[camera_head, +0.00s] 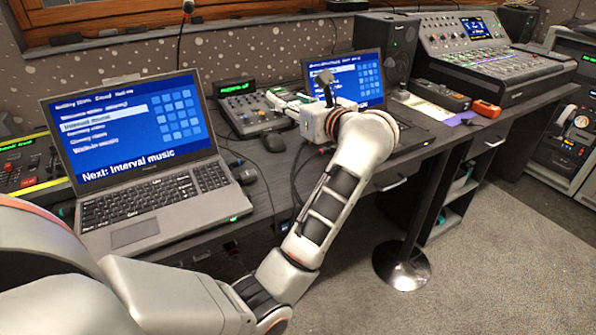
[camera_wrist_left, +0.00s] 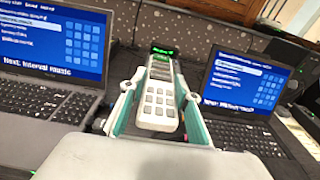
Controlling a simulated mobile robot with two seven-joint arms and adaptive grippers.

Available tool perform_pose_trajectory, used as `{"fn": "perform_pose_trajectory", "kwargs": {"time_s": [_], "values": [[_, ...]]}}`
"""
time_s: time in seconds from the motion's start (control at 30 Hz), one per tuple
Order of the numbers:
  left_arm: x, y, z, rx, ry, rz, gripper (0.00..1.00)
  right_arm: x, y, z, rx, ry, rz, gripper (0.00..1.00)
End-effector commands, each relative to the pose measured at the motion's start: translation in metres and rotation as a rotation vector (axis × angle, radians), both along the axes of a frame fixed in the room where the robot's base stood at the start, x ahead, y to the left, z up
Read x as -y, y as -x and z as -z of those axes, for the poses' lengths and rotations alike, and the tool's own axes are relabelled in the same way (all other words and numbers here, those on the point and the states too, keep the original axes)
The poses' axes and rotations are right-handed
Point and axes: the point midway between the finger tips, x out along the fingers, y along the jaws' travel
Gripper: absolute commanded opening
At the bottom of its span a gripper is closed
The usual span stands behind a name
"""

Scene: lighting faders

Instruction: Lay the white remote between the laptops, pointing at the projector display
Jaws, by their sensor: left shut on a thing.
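My left gripper (camera_wrist_left: 157,105) is shut on the white remote (camera_wrist_left: 158,108), with a finger along each long side. The remote's keypad faces up toward the wrist camera, and its far end points at a small green-lit display (camera_wrist_left: 163,51). That display also shows in the head view (camera_head: 237,87). The left laptop (camera_wrist_left: 55,60) and the right laptop (camera_wrist_left: 245,85) stand on either side of the remote in the wrist view. In the head view my left gripper (camera_head: 288,99) is over the desk between the laptops, largely hidden by its wrist. I cannot tell whether the remote touches the desk. My right gripper is not in view.
A small fader console (camera_head: 254,110) stands behind the gap between the laptops. A dark mouse (camera_head: 274,142) lies near the left laptop. A speaker (camera_head: 386,45), a large mixing desk (camera_head: 490,60) and an orange item (camera_head: 486,108) are at the right. The desk's front edge is close.

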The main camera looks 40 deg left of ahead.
Motion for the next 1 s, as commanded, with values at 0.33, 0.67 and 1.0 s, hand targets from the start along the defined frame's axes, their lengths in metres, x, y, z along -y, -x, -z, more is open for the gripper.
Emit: {"fn": "perform_pose_trajectory", "kwargs": {"time_s": [0.33, 0.67, 1.0], "values": [[-0.001, 0.000, 0.094, -0.017, -0.004, 0.002, 0.07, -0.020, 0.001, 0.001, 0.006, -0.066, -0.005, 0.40], [0.000, 0.000, 0.132, -0.004, 0.000, 0.003, 0.07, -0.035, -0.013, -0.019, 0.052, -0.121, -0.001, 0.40], [-0.001, 0.001, 0.177, -0.014, -0.003, 0.002, 0.07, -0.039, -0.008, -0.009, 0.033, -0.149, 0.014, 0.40]]}}
